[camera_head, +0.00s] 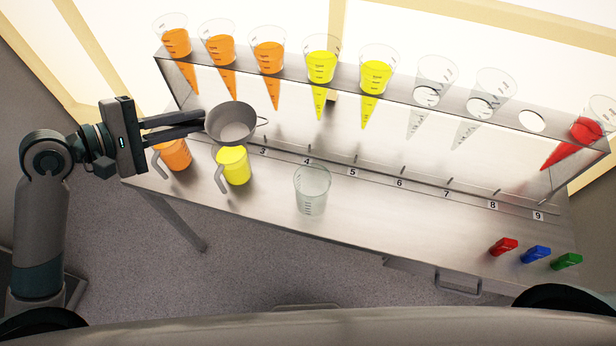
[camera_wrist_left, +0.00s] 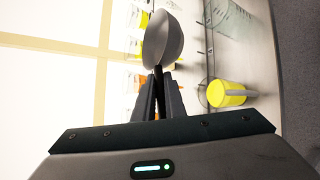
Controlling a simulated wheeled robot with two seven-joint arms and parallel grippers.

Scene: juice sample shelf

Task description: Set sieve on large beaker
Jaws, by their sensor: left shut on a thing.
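The grey sieve (camera_head: 232,126) is a round bowl with a small loop on its right side. My left gripper (camera_head: 200,124) is shut on the sieve's handle and holds it in the air above the left part of the bench, over the yellow pitcher. In the left wrist view the sieve (camera_wrist_left: 163,40) sticks out beyond the fingers (camera_wrist_left: 158,92). The large beaker (camera_head: 312,190) is clear, looks empty and stands upright on the bench to the right of the sieve and lower in the picture. My right gripper is not in view.
A yellow pitcher (camera_head: 232,166) and an orange pitcher (camera_head: 172,154) stand on the bench's left part. A rack (camera_head: 400,97) with several cone flasks runs along the back. Red (camera_head: 503,246), blue (camera_head: 536,253) and green (camera_head: 567,261) blocks lie at the right.

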